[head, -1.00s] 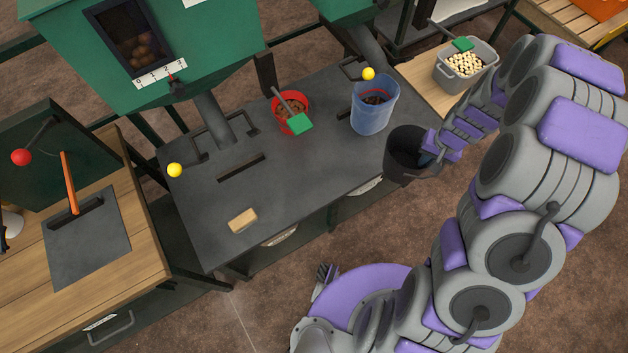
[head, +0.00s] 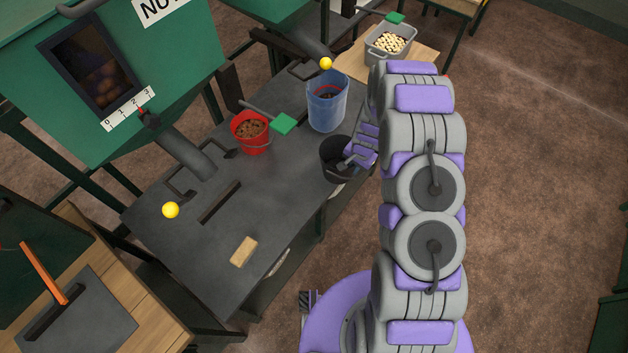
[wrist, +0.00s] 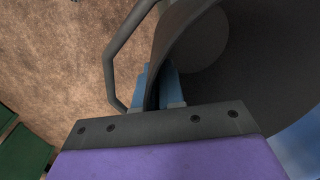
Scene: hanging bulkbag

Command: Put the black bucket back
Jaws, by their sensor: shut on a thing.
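The black bucket (head: 332,158) is at the right edge of the dark table (head: 185,245) in the head view, just below the blue bucket (head: 325,108). My gripper (head: 347,163) is at its right rim. In the wrist view, the blue fingertips of my gripper (wrist: 165,88) are shut on the wall of the black bucket (wrist: 250,65). Its bent grey handle (wrist: 112,65) hangs to the left. The bucket's inside looks dark and empty. I cannot tell whether its base touches the table; my arm hides part of its right side.
A grey tub (head: 390,52) of pale pieces stands behind. A tan block (head: 244,251) lies at the front. Green hoppers (head: 190,60) overhang the table's back.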

